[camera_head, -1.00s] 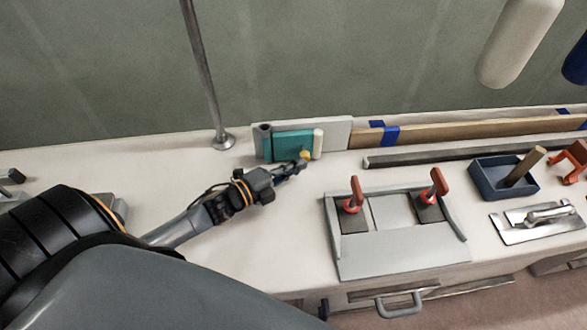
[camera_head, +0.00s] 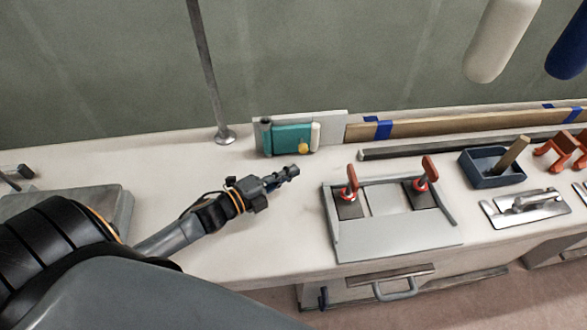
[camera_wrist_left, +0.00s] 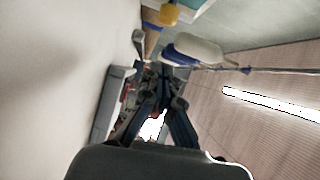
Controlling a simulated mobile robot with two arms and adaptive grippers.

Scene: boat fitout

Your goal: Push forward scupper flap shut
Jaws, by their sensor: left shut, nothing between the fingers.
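The teal scupper flap (camera_head: 288,138) sits on a light grey plate (camera_head: 331,124) standing at the back of the white bench. It has a yellow knob (camera_head: 303,148) low on its right part and a cream post beside its right edge. The flap lies close against the plate; I cannot tell if it is fully flush. The knob (camera_wrist_left: 169,14) also shows at the top of the left wrist view. My left gripper (camera_head: 292,170) is shut and empty, in front of and below the flap, apart from it. My right gripper is not in view.
A metal pole (camera_head: 208,75) stands left of the flap. A grey panel with two red-handled levers (camera_head: 390,235) lies to the right. Further right are a blue tray (camera_head: 478,172) and a trowel (camera_head: 525,208). A white fender (camera_head: 497,40) hangs above. The bench around my gripper is clear.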

